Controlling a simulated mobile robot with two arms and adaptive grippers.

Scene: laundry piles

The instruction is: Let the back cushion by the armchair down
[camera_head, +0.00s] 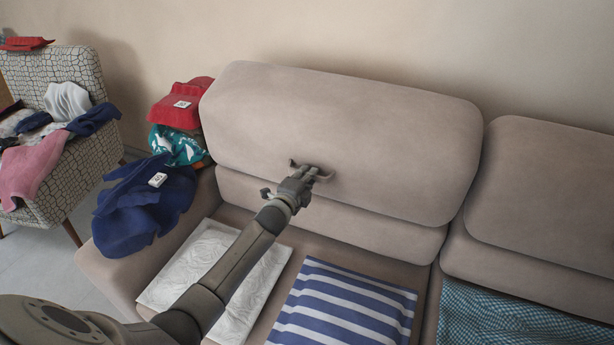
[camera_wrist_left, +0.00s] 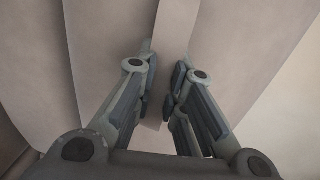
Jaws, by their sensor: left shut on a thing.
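The back cushion by the armchair (camera_head: 340,130) is the beige upper cushion at the sofa's left end. It stands higher than the neighbouring back cushion (camera_head: 550,200), with a beige lower section (camera_head: 350,220) showing beneath it. My left gripper (camera_head: 311,172) is at the cushion's lower front. In the left wrist view, the fingers (camera_wrist_left: 162,95) are closed around a narrow beige strip (camera_wrist_left: 170,45) on the cushion. The strip's lower end sticks out between the fingers. My right gripper is not in view.
The patterned armchair (camera_head: 88,175) with piled clothes stands at left. Red (camera_head: 182,102), teal and navy cloths (camera_head: 145,205) lie on the sofa arm. White (camera_head: 208,262), striped (camera_head: 345,305) and checked teal cloths (camera_head: 515,320) lie on the seat. The wall is close behind.

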